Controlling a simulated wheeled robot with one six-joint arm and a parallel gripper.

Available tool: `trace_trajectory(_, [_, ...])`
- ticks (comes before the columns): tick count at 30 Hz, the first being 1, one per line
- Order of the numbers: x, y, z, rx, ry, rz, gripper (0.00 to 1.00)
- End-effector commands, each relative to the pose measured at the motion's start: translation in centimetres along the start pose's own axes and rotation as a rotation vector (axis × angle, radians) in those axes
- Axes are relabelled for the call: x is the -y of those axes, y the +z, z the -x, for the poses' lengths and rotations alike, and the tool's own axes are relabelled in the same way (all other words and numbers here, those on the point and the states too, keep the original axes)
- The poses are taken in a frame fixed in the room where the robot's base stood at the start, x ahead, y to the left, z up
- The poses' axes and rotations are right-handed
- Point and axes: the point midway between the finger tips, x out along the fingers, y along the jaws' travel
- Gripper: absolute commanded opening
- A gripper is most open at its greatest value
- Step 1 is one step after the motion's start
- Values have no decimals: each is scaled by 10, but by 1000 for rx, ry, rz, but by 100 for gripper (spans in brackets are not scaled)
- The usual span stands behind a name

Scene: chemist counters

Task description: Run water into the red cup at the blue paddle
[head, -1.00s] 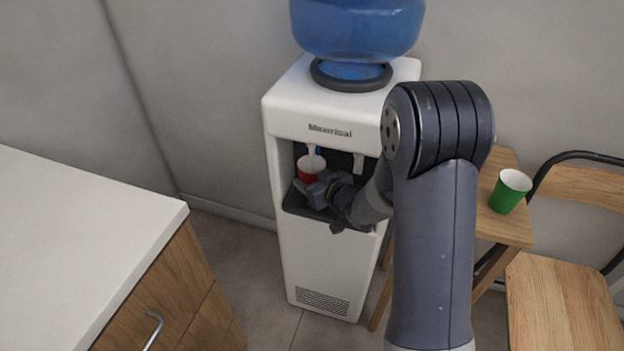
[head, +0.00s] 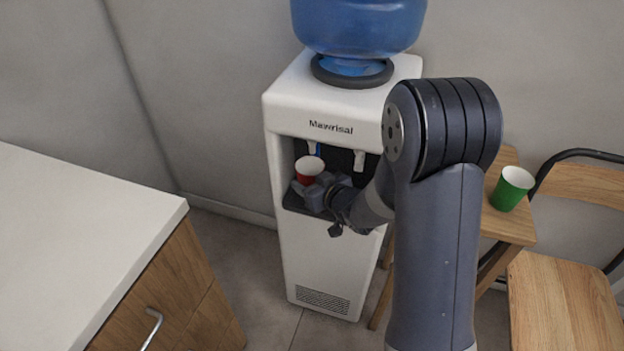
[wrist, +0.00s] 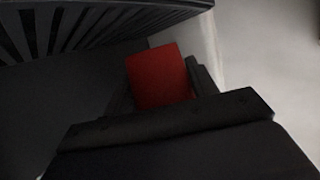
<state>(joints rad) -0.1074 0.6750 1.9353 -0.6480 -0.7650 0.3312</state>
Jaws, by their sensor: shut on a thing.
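The red cup (head: 309,168) has a white inside and stands upright in the dispenser's recess in the head view. My gripper (head: 307,187) is shut on the red cup; the wrist view shows the red cup (wrist: 160,76) between the fingers. The water dispenser (head: 330,255) is white with a blue bottle on top. The blue paddle (head: 317,149) shows at the left tap, just above and behind the cup's rim. I cannot tell whether the cup touches it. No water stream can be made out.
A second white tap (head: 359,160) hangs to the right in the recess. A green cup (head: 512,189) stands on a small wooden table (head: 507,228) at right, beside a wooden chair (head: 563,305). A white counter (head: 80,240) fills the left. Floor shows between counter and dispenser.

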Motion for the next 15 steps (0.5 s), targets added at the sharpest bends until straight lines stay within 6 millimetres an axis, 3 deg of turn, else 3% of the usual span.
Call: trace_trajectory(15, [23,6,16,-1,-1,0,34])
